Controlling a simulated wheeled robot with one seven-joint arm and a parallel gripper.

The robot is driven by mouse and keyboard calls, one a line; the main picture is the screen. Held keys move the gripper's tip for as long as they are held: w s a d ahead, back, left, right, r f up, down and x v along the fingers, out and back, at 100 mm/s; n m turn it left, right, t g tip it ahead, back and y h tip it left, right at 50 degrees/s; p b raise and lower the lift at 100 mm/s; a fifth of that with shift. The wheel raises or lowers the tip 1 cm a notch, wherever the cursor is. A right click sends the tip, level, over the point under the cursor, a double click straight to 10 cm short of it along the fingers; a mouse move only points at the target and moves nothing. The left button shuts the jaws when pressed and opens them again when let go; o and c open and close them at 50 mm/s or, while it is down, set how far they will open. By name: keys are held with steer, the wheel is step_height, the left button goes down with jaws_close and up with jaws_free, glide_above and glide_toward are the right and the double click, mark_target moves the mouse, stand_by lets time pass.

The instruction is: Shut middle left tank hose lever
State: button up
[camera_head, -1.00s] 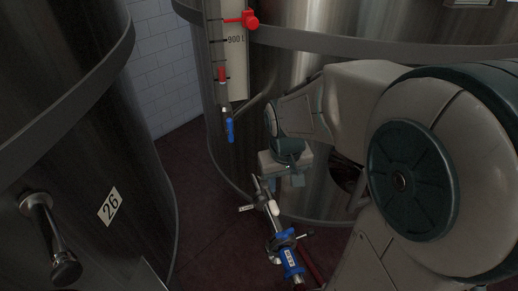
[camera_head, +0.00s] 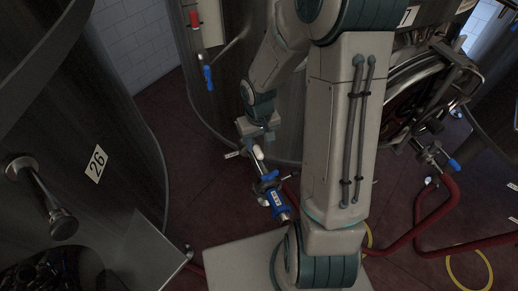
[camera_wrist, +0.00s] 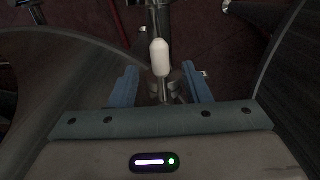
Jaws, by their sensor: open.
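The hose fitting (camera_head: 272,198) is a metal pipe piece with a blue body, in front of the middle tank. A white-tipped lever (camera_head: 258,152) stands at its upper end, beside a smaller white tag-like piece (camera_head: 232,155). Contact is not visible.
A tank marked 26 (camera_head: 97,164) with a metal knob handle (camera_head: 45,195) stands at left. A blue-handled tap (camera_head: 208,77) hangs on the middle tank. Red hoses (camera_head: 435,215) and a yellow ring (camera_head: 468,272) lie at right on the dark red floor.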

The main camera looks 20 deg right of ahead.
mark_target(259, 151)
steer(key=shift+f, duration=2.3)
jaws_close()
